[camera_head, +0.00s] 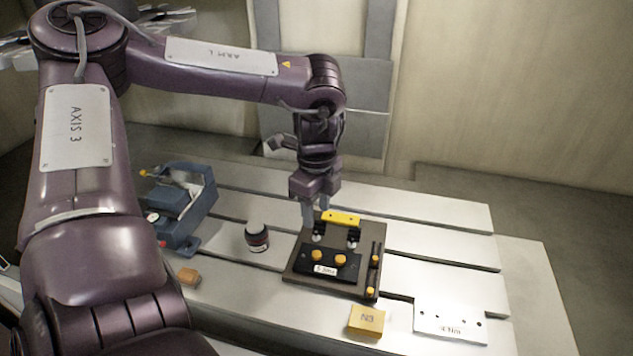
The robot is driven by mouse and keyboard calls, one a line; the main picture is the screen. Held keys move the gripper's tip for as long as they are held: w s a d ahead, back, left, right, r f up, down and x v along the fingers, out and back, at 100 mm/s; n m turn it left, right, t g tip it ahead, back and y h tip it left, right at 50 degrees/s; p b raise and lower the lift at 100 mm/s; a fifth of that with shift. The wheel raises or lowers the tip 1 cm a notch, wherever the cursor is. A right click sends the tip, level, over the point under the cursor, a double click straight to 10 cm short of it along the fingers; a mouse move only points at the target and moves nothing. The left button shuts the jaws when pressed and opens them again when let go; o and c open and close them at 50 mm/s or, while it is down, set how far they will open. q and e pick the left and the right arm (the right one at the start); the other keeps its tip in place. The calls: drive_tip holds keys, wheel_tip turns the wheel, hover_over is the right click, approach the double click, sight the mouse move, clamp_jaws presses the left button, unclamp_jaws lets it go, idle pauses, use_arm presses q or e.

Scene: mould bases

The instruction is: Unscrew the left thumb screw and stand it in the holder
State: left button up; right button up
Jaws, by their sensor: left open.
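The left thumb screw (317,256) has a round orange head and sits on a black block (328,270) with a white label. A second orange thumb screw (340,261) sits just right of it on the same block. The block lies on a dark base plate (300,277). Along the plate's right edge runs a dark strip with orange pieces, perhaps the holder (375,262); its slots are too small to make out. My left gripper (316,218) points down, open, above the back left of the plate, behind and above the left screw, apart from it. My right gripper is not in view.
A yellow bar (342,218) on black supports stands at the plate's back, close by my left fingers. A dark jar (257,238) and blue vise (182,205) stand left. A yellow block (367,320) and white plate (450,324) lie in front right. The table's back right is clear.

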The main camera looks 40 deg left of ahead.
use_arm(q)
wheel_tip(320, 180, down, 10)
drive_tip(key=b, duration=0.7)
drive_tip(key=shift+m, duration=0.8)
drive_tip(key=m, duration=0.3)
drive_tip(key=m+b, duration=0.1)
drive_tip(key=m, duration=0.3)
drive_tip(key=shift+m, duration=0.4)
drive_tip(key=m, duration=0.4)
drive_tip(key=shift+m, duration=0.3)
drive_tip(key=m, duration=0.4)
drive_tip(key=shift+f+b, duration=0.1)
drive_tip(key=shift+b, duration=0.25)
